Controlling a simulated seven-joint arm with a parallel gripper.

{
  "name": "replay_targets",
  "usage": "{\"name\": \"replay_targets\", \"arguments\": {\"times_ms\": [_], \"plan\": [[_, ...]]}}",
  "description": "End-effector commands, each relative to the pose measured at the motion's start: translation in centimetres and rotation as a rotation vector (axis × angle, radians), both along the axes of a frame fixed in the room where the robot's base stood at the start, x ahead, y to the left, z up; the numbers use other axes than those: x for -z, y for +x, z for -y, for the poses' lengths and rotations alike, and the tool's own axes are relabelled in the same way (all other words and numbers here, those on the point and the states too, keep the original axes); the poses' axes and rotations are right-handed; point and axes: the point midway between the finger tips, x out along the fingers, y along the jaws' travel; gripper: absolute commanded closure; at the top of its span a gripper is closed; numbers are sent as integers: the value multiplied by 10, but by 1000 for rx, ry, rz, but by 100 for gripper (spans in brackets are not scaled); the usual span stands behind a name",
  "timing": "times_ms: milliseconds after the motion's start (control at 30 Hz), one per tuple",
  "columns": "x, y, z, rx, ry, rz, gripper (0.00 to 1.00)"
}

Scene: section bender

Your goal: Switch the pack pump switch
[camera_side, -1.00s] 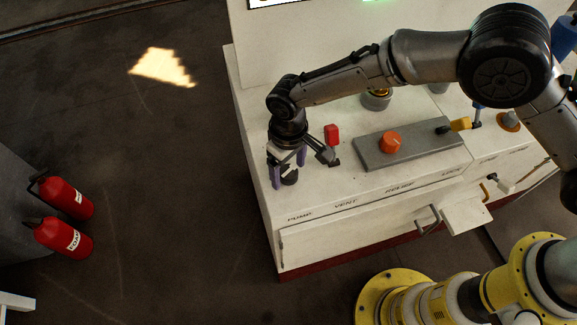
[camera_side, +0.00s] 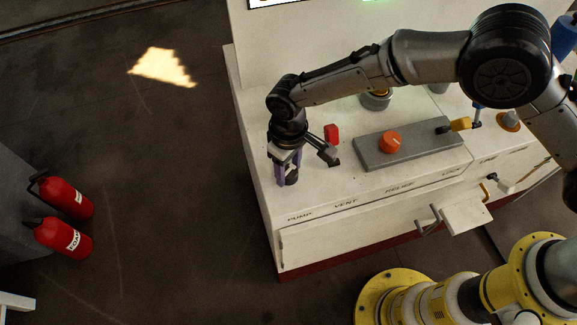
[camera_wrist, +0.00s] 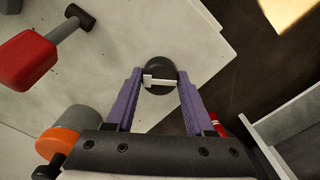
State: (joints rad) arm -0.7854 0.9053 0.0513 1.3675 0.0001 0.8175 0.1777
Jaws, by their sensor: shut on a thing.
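The pump switch, a round black knob with a white pointer bar, sits near the left end of the white console, behind the PUMP label. It shows in the wrist view (camera_wrist: 160,70) between my fingertips, and in the side view (camera_side: 291,177) it is partly hidden by the fingers. My gripper (camera_side: 287,178) has two purple fingers pointing down, shut on the knob from both sides. In the wrist view my gripper (camera_wrist: 157,80) has a fingertip against each side of the knob, and the white bar lies roughly across between them.
A red-handled lever (camera_side: 332,134) stands just right of my gripper. An orange knob (camera_side: 391,142) sits on a grey plate (camera_side: 365,158), with a yellow-handled lever (camera_side: 460,124) at its right. The console's left edge is close to my gripper.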

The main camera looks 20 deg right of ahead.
Motion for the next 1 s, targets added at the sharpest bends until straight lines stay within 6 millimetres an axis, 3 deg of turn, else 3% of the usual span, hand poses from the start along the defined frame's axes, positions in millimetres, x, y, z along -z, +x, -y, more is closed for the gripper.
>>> {"name": "replay_targets", "arguments": {"times_ms": [1000], "plan": [[-1,0,0,-842,0,2,100]]}}
